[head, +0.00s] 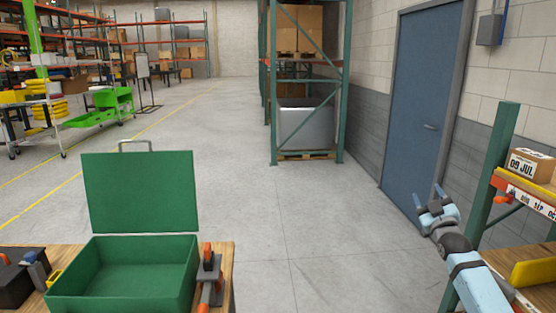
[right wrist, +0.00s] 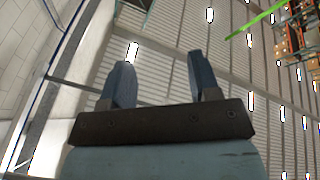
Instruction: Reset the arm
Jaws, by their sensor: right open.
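My right gripper (head: 431,196) is raised in the air at the right of the head view, in front of the blue door. Its two fingers are spread apart with nothing between them. In the right wrist view my right gripper (right wrist: 162,85) is also open and empty, with the ceiling behind it. My left gripper is not seen in the head view.
A green toolbox (head: 125,275) stands open on a wooden table (head: 222,262) at the lower left, beside an orange and grey tool (head: 208,275). A shelf rack (head: 486,195) with boxes stands close by the right arm. The middle floor (head: 300,215) is clear.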

